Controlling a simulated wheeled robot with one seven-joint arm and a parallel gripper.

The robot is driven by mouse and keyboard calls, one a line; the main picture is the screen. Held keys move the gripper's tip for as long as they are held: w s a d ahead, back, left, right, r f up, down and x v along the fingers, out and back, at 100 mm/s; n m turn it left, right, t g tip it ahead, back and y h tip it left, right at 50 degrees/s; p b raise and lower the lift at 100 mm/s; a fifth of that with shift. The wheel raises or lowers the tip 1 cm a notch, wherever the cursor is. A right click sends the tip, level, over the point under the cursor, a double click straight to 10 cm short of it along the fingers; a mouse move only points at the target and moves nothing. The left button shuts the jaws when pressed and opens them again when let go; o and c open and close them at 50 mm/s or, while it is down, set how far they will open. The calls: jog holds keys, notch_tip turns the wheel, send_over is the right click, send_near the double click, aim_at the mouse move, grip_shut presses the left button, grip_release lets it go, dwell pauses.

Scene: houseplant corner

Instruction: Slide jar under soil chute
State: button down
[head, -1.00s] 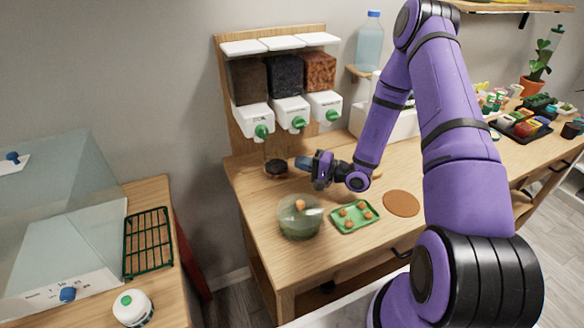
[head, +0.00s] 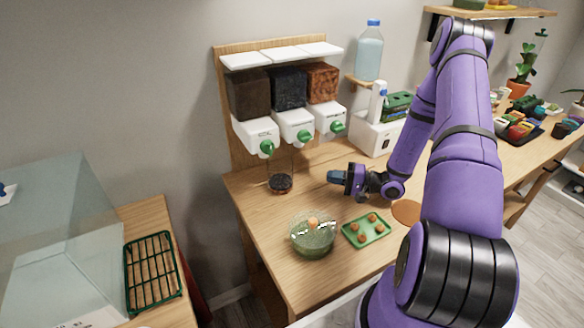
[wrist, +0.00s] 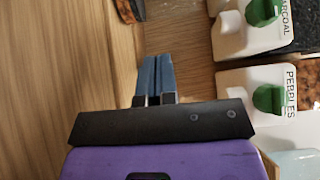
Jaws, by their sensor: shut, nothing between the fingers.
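A small clear glass jar (head: 280,183) with dark contents stands upright on the table, below and slightly right of the left chute's green knob. The soil chute (head: 255,133) is the left white outlet, under a hopper of brown soil (head: 249,95). I cannot tell whether the jar is exactly under its mouth. My gripper (head: 334,177) is shut and empty, to the right of the jar and apart from it. In the wrist view the blue fingers (wrist: 157,75) are together above bare wood. A dark rounded edge at the top there may be the jar.
Charcoal (head: 294,126) and pebbles (head: 329,118) chutes are beside the soil chute. A glass bowl (head: 312,238) and a green tray (head: 366,229) with small brown balls stand in front. A white box (head: 379,135) stands at the back right. Wood between jar and gripper is clear.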

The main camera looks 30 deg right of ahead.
aim_at(291, 179)
jog(key=x, duration=1)
jog(key=a, duration=0.5)
jog(key=shift+s+a, duration=0.15)
jog(key=shift+s, duration=0.05)
dwell(0.3)
